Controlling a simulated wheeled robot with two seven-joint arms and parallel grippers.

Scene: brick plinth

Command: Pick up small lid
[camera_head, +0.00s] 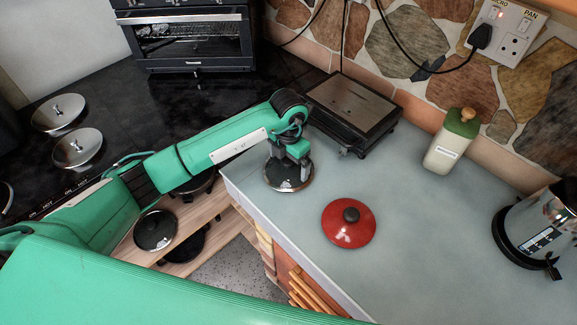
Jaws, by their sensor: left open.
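A small round lid with a dark glassy top and metal rim (275,183) lies near the left edge of the grey counter. My left gripper (290,168) is open, pointing down over this lid. The gripper hides the lid's middle and knob, so I cannot tell whether the fingers touch it. A red lid with a dark knob (345,232) lies apart on the counter, to the lower right. My right gripper is not in view.
A black grill (355,105) stands just behind the left gripper. A green-topped bottle (449,147) and a kettle (540,228) stand to the right. Two silver lids (77,150) are at the left. A dark lid (155,232) lies on a lower wooden shelf. The counter front is clear.

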